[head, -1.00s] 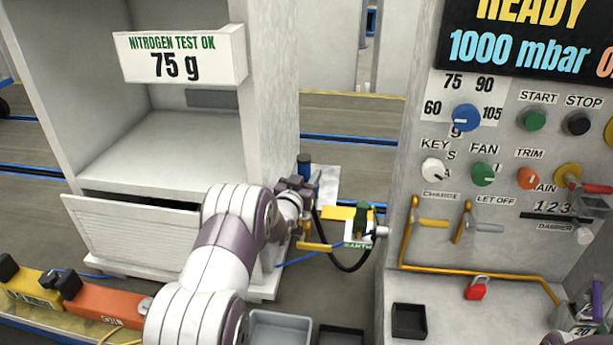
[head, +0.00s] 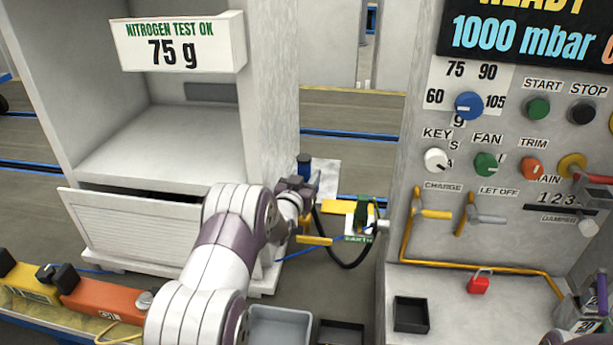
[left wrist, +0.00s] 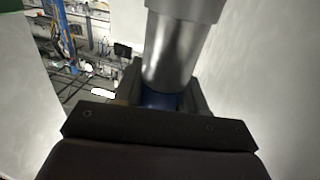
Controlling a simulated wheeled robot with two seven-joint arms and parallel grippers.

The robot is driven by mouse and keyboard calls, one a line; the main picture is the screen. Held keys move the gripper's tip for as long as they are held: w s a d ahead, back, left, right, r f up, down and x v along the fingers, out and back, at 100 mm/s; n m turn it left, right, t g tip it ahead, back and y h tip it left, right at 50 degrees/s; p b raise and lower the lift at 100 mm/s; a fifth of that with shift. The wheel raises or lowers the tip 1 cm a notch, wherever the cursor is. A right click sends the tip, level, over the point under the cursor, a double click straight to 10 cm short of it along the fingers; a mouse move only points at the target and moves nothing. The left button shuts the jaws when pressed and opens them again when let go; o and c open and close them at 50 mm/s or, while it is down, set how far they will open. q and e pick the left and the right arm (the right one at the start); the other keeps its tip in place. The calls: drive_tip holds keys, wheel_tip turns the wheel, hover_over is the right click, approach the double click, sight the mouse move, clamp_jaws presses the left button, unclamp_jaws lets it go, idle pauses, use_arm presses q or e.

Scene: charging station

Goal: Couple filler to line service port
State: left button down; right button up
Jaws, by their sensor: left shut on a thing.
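My left gripper (head: 300,190) is beside the white cabinet's right edge, shut on the filler. The filler shows in the head view as a dark blue cylinder (head: 304,166) above the jaws. In the left wrist view a thick silver metal cylinder (left wrist: 172,55) stands out from between the jaws, with a blue band (left wrist: 160,101) at the grip. A black hose (head: 357,258) loops down beside the gripper toward the panel. I cannot make out the line service port or whether anything touches it. My right gripper cannot be made out.
The white cabinet (head: 265,90) stands close to my left gripper. A green and yellow piece with an EARTH label (head: 358,239) is right of it, by the grey control panel (head: 400,215). Grey (head: 280,330) and black trays lie below. Orange (head: 105,298) and yellow boxes are lower left.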

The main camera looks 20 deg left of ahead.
use_arm(q)
drive_tip(key=shift+f, duration=0.25)
drive_tip(key=c, duration=0.6)
unclamp_jaws()
drive_tip(key=shift+r, duration=0.1)
drive_tip(key=shift+o, duration=0.2)
drive_tip(key=shift+s, duration=0.1)
drive_tip(key=s, duration=1.2)
drive_tip(key=shift+s+d, duration=0.25)
drive_tip(key=shift+d, duration=0.15)
